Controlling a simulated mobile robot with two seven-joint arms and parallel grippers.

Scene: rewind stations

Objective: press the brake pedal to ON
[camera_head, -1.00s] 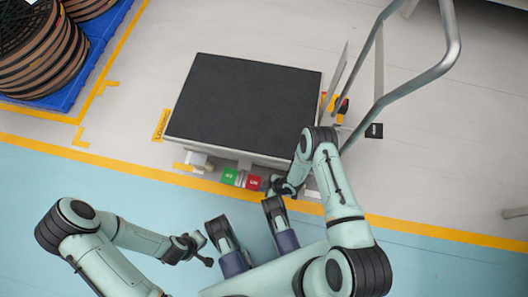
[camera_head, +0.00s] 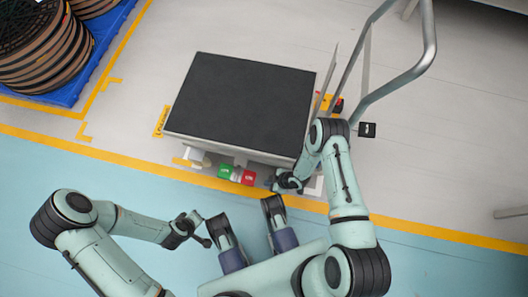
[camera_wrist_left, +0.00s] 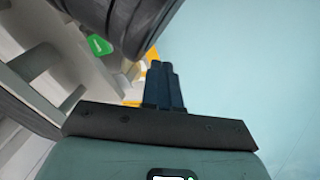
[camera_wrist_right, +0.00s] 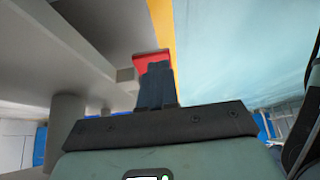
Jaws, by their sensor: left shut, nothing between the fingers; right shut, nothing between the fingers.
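The cart with a black flat top (camera_head: 240,105) has two pedals low on its near side. The green pedal (camera_head: 225,171) is on the left and the red pedal (camera_head: 249,177) is beside it on the right; their lettering is too small to read. My right gripper (camera_head: 271,183) is shut and empty just right of the red pedal. In the right wrist view its closed fingertips overlap the red pedal (camera_wrist_right: 146,57); I cannot tell whether they touch. My left gripper (camera_head: 207,244) is shut and empty, short of the cart. The green pedal (camera_wrist_left: 99,45) shows in the left wrist view.
The cart's grey handle rail (camera_head: 425,50) rises at the right. Large reels (camera_head: 40,55) stand on a blue pallet (camera_head: 105,40) at the upper left. A yellow floor line (camera_head: 100,153) runs past the cart's near side.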

